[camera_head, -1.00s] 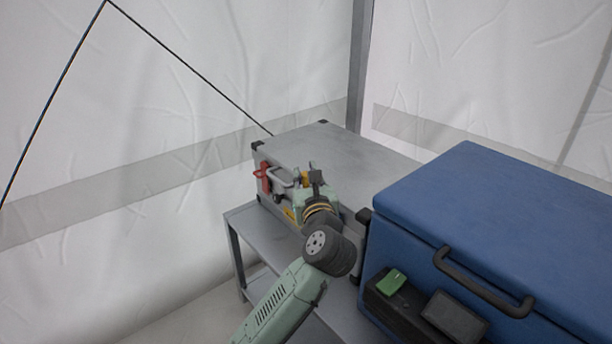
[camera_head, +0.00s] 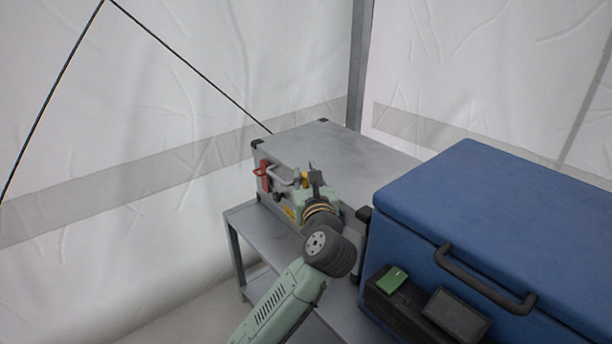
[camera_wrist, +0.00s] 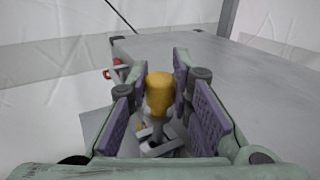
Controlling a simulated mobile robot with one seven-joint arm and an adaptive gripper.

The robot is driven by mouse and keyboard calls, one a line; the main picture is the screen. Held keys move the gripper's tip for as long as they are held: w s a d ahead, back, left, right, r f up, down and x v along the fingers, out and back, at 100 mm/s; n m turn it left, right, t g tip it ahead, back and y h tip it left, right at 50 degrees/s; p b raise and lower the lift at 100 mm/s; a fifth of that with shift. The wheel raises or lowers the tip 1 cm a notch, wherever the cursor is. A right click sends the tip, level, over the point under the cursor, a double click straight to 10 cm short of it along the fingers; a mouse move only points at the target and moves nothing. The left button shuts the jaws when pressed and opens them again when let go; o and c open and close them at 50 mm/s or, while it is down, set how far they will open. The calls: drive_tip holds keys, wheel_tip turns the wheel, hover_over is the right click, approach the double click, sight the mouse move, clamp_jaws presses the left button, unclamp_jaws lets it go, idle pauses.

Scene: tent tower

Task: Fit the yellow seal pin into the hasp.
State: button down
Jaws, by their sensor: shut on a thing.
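The yellow seal pin (camera_wrist: 159,92) stands upright between the purple pads of my gripper (camera_wrist: 160,90), which is shut on it. In the head view, a small bit of the yellow pin (camera_head: 304,178) shows by my gripper (camera_head: 310,184), at the front of the grey case. A grey metal fitting, seemingly the hasp (camera_wrist: 160,148), shows just below the pin in the wrist view. The pin's lower end is hard to make out, so I cannot tell whether it is inside the hasp or only above it. My wrist hides the hasp in the head view.
The grey case (camera_head: 335,147) sits on a grey shelf table (camera_head: 258,233). A red latch-like part (camera_head: 264,176) and a pale handle (camera_head: 281,174) are on its front, left of my gripper. A blue cooler (camera_head: 500,205) stands close on the right. White tent walls are behind.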

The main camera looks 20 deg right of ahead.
drive_tip(key=shift+f+b, duration=0.55)
drive_tip(key=shift+f, duration=0.15)
drive_tip(key=c, duration=1.8)
unclamp_jaws()
drive_tip(key=o, duration=0.4)
drive_tip(key=shift+o, duration=0.2)
drive_tip(key=shift+d, duration=0.1)
drive_tip(key=shift+s, duration=0.1)
drive_tip(key=s+a, duration=0.1)
drive_tip(key=s, duration=0.6)
drive_tip(key=shift+s+a, duration=0.15)
drive_tip(key=shift+a, duration=0.1)
drive_tip(key=shift+r, duration=0.15)
